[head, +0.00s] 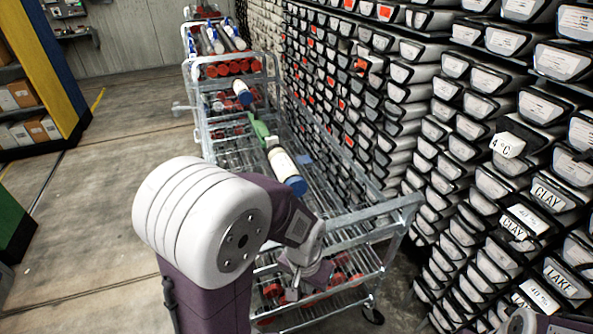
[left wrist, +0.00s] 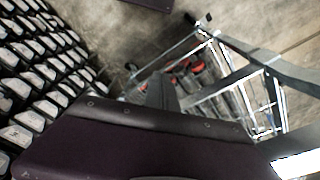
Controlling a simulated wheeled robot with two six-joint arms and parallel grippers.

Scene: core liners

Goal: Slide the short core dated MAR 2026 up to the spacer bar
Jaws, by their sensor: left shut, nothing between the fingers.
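A short core liner (head: 282,165) with a cream label and a blue end cap lies on the upper rack of the wire cart. Its date is too small to read. A green piece (head: 259,130) lies at its far end; I cannot tell whether it is a cap or the spacer bar. Another short white core with a blue cap (head: 242,93) lies farther back on the cart. My left gripper (head: 303,277) is low at the cart's near end, nearer than the cores, shut and empty; its fingertips show poorly.
The wire cart (head: 345,222) has raised end rails and lower racks with red-capped cores. A wall of labelled core boxes (head: 465,127) stands close on the right. A small blue patch (head: 305,158) lies beside the near core. Open floor (head: 90,190) is on the left.

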